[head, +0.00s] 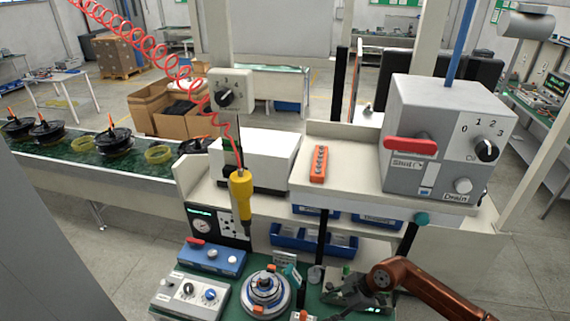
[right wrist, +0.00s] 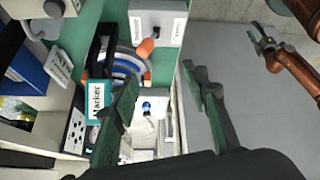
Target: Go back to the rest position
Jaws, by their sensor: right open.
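My right arm comes in at the lower right of the head view. Its dark gripper (head: 350,293) is over the green bench, to the right of the round hub motor fixture (head: 265,292). In the right wrist view the right gripper (right wrist: 160,80) has its two green-tipped fingers spread wide, with nothing held between them. My left gripper (right wrist: 264,42) shows small at the upper right of the right wrist view, over the grey floor. Its jaw opening is too small to judge. The left arm does not show in the head view.
A blue button box (head: 212,258) and a white knob box (head: 187,294) sit left of the fixture. A yellow screwdriver (head: 241,195) hangs on a red coiled cord. A grey control box (head: 440,135) stands on the raised shelf. A teal Marker box (right wrist: 97,101) is beside a right finger.

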